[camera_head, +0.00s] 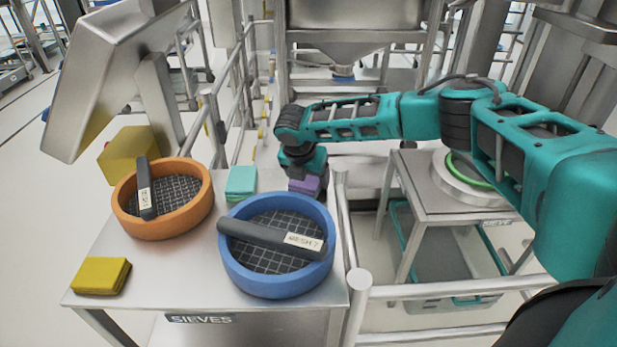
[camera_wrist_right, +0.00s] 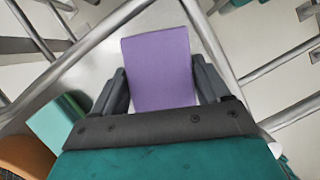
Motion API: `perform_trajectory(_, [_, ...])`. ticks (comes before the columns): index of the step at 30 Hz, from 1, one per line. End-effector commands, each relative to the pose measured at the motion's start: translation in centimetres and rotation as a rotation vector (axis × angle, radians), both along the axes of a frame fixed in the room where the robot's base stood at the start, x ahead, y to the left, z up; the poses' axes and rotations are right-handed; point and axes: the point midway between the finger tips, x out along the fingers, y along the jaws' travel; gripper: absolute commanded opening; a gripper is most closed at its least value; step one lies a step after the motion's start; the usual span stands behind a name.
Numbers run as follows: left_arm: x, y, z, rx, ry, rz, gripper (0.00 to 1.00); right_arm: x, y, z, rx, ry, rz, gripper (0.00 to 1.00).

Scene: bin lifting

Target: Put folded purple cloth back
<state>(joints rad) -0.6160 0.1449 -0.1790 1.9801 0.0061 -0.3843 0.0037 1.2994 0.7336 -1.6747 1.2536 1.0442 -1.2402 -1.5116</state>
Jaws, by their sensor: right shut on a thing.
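The folded purple cloth (camera_head: 305,185) is at the back right of the steel table, behind the blue sieve. My right gripper (camera_head: 306,178) reaches down onto it from above. In the right wrist view the purple cloth (camera_wrist_right: 158,70) sits between the two dark fingers of my right gripper (camera_wrist_right: 165,88), which is shut on it. I cannot tell whether the cloth touches the table top. My left gripper is in neither view.
The steel table (camera_head: 190,260) holds a blue sieve (camera_head: 240,278), an orange sieve (camera_head: 165,228), a folded teal cloth (camera_head: 241,182) left of the purple one and a folded yellow cloth (camera_head: 100,276). A metal railing (camera_head: 355,283) runs along the table's right side.

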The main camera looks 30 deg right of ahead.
Motion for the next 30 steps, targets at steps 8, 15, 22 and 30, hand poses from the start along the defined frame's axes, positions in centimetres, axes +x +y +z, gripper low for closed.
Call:
perform_trajectory(8, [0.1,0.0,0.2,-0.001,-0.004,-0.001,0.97,0.0,0.0,0.0,0.0,0.002,0.001,0.82])
perform_trajectory(15, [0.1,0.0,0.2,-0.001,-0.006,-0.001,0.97,0.0,0.0,0.0,0.0,0.002,0.001,1.0])
perform_trajectory(22, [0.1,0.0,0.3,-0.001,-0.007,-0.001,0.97,-0.1,0.1,0.3,0.0,0.001,0.0,1.0])
perform_trajectory(30, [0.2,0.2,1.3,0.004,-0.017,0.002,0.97,-1.0,1.5,4.6,0.002,-0.001,0.002,1.0])
